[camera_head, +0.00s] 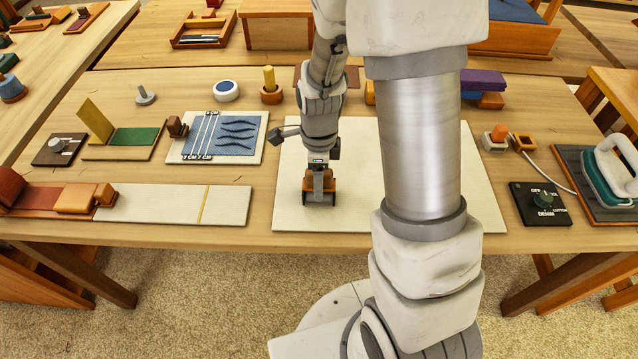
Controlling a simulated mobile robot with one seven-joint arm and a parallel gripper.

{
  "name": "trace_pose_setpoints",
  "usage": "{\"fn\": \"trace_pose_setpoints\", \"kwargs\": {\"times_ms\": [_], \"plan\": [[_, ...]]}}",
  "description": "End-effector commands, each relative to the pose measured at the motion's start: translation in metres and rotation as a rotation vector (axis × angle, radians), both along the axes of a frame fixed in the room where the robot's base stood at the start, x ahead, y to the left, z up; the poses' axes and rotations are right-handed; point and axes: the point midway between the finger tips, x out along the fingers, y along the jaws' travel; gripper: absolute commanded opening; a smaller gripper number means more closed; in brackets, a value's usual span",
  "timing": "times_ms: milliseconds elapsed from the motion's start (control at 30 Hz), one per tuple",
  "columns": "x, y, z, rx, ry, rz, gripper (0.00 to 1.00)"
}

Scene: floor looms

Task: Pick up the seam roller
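A small orange-brown wooden piece with a dark lower part (311,188), which looks like the seam roller, is on the pale board (350,215) near the table's front edge. My gripper (319,184) points down right at it, and its grey fingers overlap the piece from above. The gripper hides much of the piece. I cannot tell whether the fingers are shut on it or only around it, or whether it touches the board.
A long pale strip (160,205) with wooden blocks lies left, and a blue cloth sample board (238,132) behind it. A black dial box (540,204) and an iron (612,172) stand right. My arm hides part of the pale board.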

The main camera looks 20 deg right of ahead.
Motion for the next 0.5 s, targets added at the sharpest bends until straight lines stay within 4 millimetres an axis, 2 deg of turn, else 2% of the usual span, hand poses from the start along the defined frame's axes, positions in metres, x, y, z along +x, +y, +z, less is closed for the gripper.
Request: {"fn": "trace_pose_setpoints", "kwargs": {"times_ms": [67, 433, 500], "plan": [[0.0001, 0.0, 0.0003, 0.0, 0.0, 0.0, 0.69], [0.0001, 0.0001, 0.0006, 0.0, 0.0, 0.0, 0.02], [0.0001, 0.0001, 0.0006, 0.0, 0.0, 0.0, 0.0]]}}
